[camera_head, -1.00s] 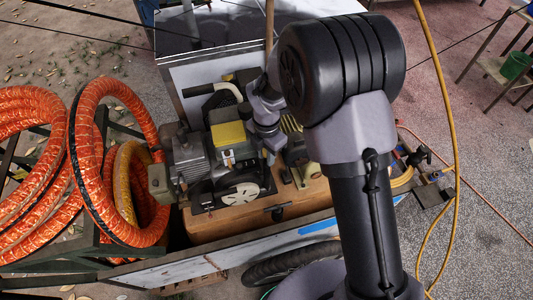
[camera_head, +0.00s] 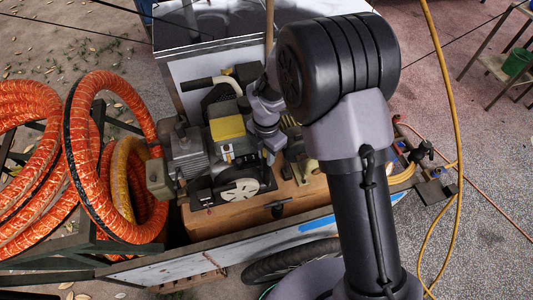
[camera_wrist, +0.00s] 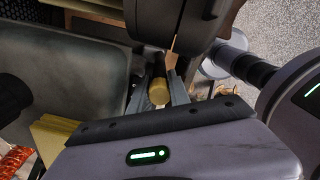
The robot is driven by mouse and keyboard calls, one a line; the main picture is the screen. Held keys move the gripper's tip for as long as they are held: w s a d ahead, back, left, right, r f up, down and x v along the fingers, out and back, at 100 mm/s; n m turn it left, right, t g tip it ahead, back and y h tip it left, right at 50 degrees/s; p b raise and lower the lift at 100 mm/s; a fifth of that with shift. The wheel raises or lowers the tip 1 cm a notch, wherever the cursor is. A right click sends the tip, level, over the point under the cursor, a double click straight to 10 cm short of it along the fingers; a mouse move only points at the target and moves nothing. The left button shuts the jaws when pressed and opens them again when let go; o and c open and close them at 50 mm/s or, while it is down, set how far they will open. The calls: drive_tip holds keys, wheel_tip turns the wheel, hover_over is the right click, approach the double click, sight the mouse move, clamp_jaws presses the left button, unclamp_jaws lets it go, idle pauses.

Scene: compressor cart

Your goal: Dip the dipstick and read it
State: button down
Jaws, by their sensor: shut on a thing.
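My gripper (camera_wrist: 160,98) is shut on a short brass-coloured round piece, seemingly the dipstick's head (camera_wrist: 158,92), in the wrist view. Its rod is not clear to see, so I cannot tell whether it is in the compressor's opening or clear of it. In the head view my gripper (camera_head: 270,150) reaches down beside the compressor (camera_head: 188,158), to the right of its yellow box (camera_head: 228,128). The fingertips and the dipstick are too small or hidden there. No oil mark shows in either view.
Orange ribbed hoses (camera_head: 85,160) are coiled on a rack at the left. A yellow hose (camera_head: 447,100) hangs at the right. A green bucket (camera_head: 517,62) stands on a far stand.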

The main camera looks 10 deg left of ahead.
wheel_tip(320, 180, up, 22)
drive_tip(key=p, duration=1.7)
drive_tip(key=shift+p, duration=0.3)
